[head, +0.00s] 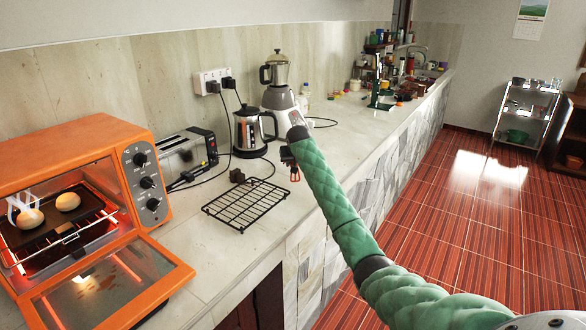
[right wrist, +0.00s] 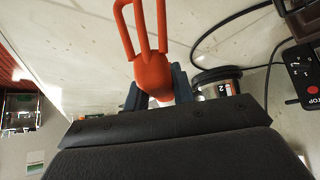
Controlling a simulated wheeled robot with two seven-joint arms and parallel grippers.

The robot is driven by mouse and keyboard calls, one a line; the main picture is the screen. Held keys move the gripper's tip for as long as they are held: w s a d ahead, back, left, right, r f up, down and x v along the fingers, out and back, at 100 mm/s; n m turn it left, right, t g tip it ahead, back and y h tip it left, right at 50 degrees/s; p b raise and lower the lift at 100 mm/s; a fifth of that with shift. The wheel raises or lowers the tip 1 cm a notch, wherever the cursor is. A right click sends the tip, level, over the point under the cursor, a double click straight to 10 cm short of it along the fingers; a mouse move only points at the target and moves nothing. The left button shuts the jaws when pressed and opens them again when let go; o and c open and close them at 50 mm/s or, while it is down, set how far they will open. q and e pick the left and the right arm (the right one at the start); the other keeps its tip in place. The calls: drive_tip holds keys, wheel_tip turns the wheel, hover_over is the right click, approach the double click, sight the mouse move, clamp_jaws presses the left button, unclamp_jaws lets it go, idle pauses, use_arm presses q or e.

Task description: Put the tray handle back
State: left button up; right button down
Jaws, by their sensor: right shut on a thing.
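Inside is a dark tray (head: 60,222) with two bun-like items. My left gripper is not in view.
A black wire rack (head: 245,203) lies on the counter. A toaster (head: 185,155), a kettle (head: 250,130) and a blender (head: 278,85) stand along the wall, with loose cables between them. Bare counter (head: 195,250) lies between the oven door and rack.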

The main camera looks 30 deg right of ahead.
wheel_tip(320, 180, down, 2)
drive_tip(key=shift+f+p, duration=0.2)
drive_tip(key=shift+p, duration=0.15)
drive_tip(key=shift+f, duration=0.25)
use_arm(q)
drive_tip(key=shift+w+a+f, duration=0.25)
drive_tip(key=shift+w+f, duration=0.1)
use_arm(e)
drive_tip(key=c, duration=1.2)
unclamp_jaws()
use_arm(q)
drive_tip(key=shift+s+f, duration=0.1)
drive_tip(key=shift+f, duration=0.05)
use_arm(e)
drive_tip(key=shift+o, duration=0.2)
